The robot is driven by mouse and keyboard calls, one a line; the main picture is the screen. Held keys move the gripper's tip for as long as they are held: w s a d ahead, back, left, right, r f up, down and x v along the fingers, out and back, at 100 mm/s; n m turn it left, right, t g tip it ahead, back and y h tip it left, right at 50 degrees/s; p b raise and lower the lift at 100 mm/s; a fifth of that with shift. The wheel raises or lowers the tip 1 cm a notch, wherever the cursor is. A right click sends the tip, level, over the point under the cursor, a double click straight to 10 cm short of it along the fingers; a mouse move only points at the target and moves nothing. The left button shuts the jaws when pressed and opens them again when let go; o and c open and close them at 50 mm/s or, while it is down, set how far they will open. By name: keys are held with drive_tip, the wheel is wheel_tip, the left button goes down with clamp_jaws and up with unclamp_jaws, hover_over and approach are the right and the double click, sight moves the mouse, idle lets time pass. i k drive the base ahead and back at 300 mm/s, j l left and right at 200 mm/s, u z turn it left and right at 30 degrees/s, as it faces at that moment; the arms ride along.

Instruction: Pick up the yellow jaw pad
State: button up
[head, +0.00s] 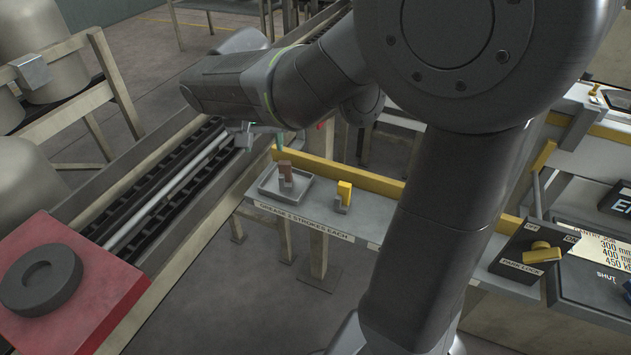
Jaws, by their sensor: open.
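The yellow jaw pad (345,190) stands upright on a narrow grey shelf (372,222), with a small grey piece against its lower front. My gripper (264,143) shows only in part below the end of my arm, to the left of and behind the yellow pad in the picture. Its fingers are apart and nothing shows between them. The gripper is clear of the yellow pad. My arm hides much of the gripper body.
A grey tray (300,193) left of the pad holds a brown block (285,168) and a grey piece. A yellow ledge (385,185) runs along the shelf's back. A conveyor with a rod (165,190) and a red block (95,295) lie left.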

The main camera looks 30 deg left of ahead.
sight(342, 202)
drive_tip(key=u, duration=1.25)
